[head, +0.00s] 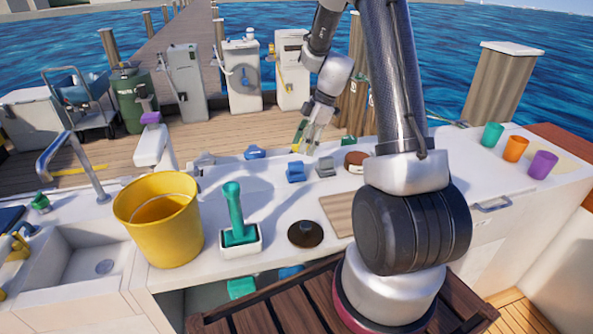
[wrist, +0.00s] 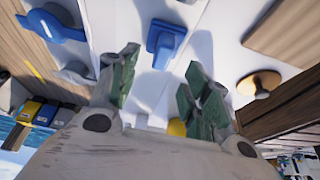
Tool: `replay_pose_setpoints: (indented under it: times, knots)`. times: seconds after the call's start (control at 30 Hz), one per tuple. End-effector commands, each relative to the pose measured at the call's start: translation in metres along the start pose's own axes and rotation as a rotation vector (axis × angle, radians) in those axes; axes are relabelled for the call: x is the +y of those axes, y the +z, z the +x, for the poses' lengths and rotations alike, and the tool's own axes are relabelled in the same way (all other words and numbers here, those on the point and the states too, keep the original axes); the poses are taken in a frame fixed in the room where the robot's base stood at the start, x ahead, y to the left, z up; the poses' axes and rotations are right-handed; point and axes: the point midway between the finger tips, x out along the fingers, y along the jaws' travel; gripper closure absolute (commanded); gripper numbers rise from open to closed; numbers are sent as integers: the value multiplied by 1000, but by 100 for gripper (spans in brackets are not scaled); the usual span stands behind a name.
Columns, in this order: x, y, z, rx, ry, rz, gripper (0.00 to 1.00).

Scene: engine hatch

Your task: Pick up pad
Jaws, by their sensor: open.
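No item is clearly marked as the pad. A blue block with a raised grip (head: 296,172) sits on the white counter and looks most like one. In the wrist view the blue block (wrist: 165,42) lies above the gap between the fingers. A small grey block (head: 325,167) is just right of it, and a round brown-topped piece (head: 355,160) is further right. The brown piece also shows in the wrist view (wrist: 258,84). My gripper (head: 308,140) is open and empty, pointing down above the counter's far side, behind the blue block. Its green-padded fingers (wrist: 162,88) are spread apart, touching nothing visible.
A yellow bucket (head: 160,220), a green-handled brush in a white holder (head: 239,235) and a dark round disc (head: 305,234) stand nearer me. A blue fitting (head: 255,152) lies left. Cups (head: 515,149) stand far right. A wooden board (head: 340,213) lies beside my arm.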

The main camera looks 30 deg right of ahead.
Motion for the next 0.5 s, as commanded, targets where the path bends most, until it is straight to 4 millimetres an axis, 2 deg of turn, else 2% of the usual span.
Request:
replay_pose_setpoints:
  times: [0.37, 0.5]
  knots:
    - [-3, 0, 38, 0, -5, -21, 52]
    - [-5, -1, 60, 0, -6, -21, 52]
